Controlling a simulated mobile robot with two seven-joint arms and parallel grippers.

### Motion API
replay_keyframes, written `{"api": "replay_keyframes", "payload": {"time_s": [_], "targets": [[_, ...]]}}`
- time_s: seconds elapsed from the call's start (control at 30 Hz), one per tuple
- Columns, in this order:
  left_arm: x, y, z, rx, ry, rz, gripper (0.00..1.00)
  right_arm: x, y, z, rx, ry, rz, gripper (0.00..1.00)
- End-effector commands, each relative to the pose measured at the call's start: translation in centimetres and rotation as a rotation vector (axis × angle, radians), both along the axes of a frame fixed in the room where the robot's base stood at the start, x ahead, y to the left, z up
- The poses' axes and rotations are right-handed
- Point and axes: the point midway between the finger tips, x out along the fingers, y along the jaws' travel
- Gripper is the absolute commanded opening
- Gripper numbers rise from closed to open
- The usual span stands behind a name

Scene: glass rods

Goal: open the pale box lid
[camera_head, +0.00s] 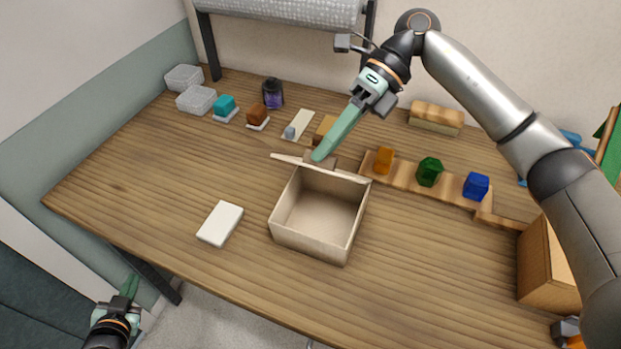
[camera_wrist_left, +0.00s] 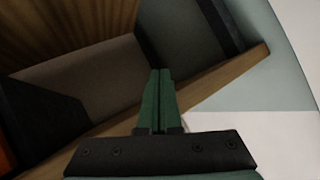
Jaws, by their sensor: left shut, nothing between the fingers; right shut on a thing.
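The pale box (camera_head: 318,238) stands on the table with its top open and its empty inside showing. Its lid (camera_head: 345,174) is swung up at the back edge and shows nearly edge-on as a thin strip. My right gripper (camera_head: 319,157) reaches down from behind, its green fingers shut on the lid near its middle. My left gripper (camera_head: 131,285) is low, off the table's front left edge, far from the box. In the left wrist view its green fingers (camera_wrist_left: 158,75) are shut together with nothing between them.
A white block (camera_head: 220,223) lies left of the box. Orange, green (camera_head: 430,171) and blue pieces stand on a wooden strip to the right. Clear containers (camera_head: 196,99), small blocks and a dark jar (camera_head: 272,93) are at the back left. The front table area is clear.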

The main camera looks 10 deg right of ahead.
Motion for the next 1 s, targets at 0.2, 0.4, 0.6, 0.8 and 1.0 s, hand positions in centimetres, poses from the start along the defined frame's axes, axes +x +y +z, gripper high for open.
{"api": "replay_keyframes", "payload": {"time_s": [0.2,0.4,0.6,0.8,1.0], "targets": [[7.9,10.7,9.5,0.289,-0.211,0.05,0.0,0.0,0.0,0.0,0.001,-0.001,0.0,0.0],[11.9,5.3,13.7,0.48,-0.449,-0.139,0.0,0.0,0.0,0.0,0.001,-0.001,0.0,0.0],[13.1,-4.9,16.9,0.645,-0.746,-0.392,0.0,0.0,0.0,0.0,0.001,-0.001,0.0,0.0],[10.7,-16.0,19.7,0.788,-1.111,-0.649,0.0,0.0,0.0,0.0,0.001,-0.001,0.0,0.0],[5.2,-24.9,21.1,0.863,-1.495,-0.865,0.0,0.0,0.0,0.0,0.001,-0.001,0.0,0.0]]}}
